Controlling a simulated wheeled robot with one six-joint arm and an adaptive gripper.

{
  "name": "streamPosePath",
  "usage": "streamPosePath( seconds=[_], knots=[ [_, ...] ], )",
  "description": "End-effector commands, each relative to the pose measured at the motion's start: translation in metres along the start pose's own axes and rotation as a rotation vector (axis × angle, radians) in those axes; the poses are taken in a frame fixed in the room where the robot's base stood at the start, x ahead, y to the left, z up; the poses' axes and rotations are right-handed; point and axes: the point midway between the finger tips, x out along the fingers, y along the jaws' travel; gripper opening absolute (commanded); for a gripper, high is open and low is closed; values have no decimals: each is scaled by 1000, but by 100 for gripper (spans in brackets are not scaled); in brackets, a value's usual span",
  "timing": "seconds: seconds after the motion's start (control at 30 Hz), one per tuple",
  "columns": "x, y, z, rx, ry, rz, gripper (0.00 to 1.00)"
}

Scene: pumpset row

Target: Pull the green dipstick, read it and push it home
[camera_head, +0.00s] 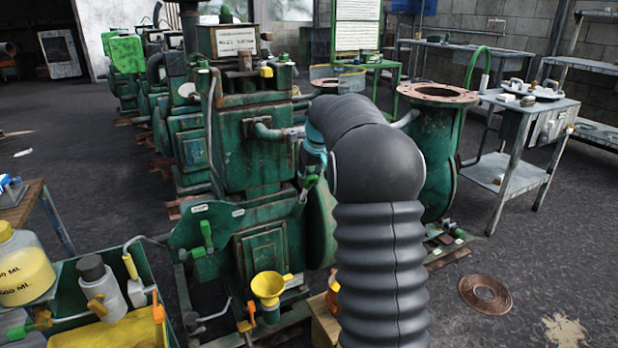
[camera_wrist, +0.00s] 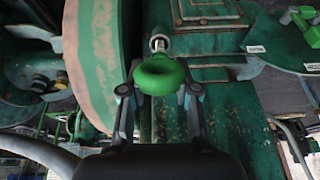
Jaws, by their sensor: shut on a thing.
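The green dipstick's ring handle (camera_wrist: 160,76) is in the middle of the wrist view, between the two fingers of my gripper (camera_wrist: 160,90). My gripper is shut on it. Just beyond the ring a pale metal collar (camera_wrist: 158,43) shows on the green pumpset; I cannot tell whether the stick is seated in it or partly drawn. No reading on the stick is visible.
A large green flywheel guard (camera_wrist: 100,60) lies close left of my fingers. A yellow funnel (camera_head: 270,288) is low in front of the pumpset. A green tray with bottles (camera_head: 95,272) stands at lower left, a grey cart (camera_head: 520,140) at right. Floor at lower right is mostly clear.

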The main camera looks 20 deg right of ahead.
Motion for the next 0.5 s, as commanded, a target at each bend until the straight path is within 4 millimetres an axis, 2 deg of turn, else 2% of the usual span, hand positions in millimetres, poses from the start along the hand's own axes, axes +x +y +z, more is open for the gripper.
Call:
streamPosePath(
  seconds=[0.5],
  knots=[
    [16,0,-3,0,1,0,0]
  ],
)
